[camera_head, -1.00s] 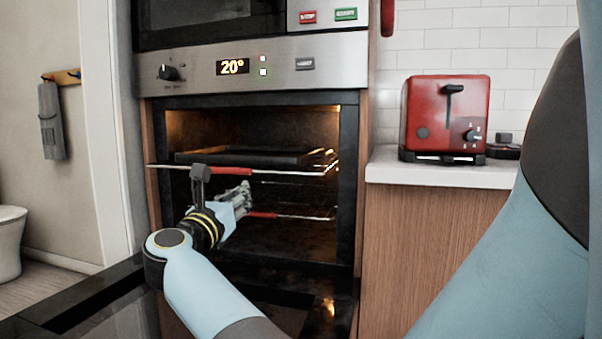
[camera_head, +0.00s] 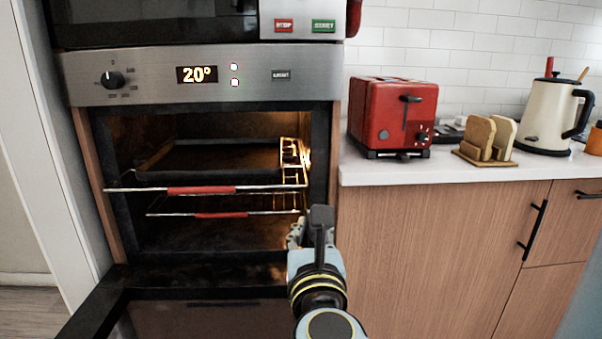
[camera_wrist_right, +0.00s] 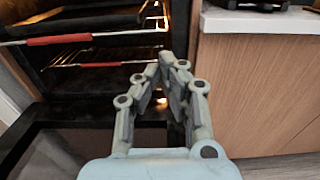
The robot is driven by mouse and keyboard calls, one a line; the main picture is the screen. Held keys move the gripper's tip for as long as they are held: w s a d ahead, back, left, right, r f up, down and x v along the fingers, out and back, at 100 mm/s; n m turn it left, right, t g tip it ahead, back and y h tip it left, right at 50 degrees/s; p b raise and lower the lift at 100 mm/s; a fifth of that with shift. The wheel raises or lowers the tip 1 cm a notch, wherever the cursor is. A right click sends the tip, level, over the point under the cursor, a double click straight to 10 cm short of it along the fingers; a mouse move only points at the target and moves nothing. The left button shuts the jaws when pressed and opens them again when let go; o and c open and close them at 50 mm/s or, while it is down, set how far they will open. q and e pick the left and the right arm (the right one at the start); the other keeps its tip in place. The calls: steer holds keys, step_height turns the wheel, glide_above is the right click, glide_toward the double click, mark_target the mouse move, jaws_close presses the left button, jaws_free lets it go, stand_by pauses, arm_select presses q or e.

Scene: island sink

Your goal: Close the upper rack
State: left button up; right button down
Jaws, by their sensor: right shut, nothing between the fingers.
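The upper rack, a wire shelf with a red grip on its front bar (camera_head: 202,190), is partly pulled out of the open oven. A dark tray (camera_head: 215,158) sits on it. The lower rack (camera_head: 220,214), also with a red grip, is just below. My right gripper (camera_head: 296,232) is at the oven's lower right edge, below and right of the upper rack, apart from both grips. In the right wrist view, its fingers (camera_wrist_right: 172,62) are shut and empty, and the upper rack's red grip (camera_wrist_right: 58,40) is at upper left. My left gripper is not in view.
The oven door (camera_head: 190,315) hangs open at the bottom. To the right is a wooden cabinet (camera_head: 430,240) with a white counter holding a red toaster (camera_head: 393,115), toast rack (camera_head: 485,140) and kettle (camera_head: 550,115). A cream wall stands close on the left.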

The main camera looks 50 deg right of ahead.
steer(key=p, duration=0.1)
glide_toward(299, 173)
steer(key=shift+d+f, duration=0.15)
steer(key=shift+d, duration=0.15)
steer(key=shift+w+d, duration=0.15)
steer(key=shift+d, duration=0.05)
steer(key=x, duration=0.9)
steer(key=shift+w+d, duration=0.15)
steer(key=shift+w, duration=0.05)
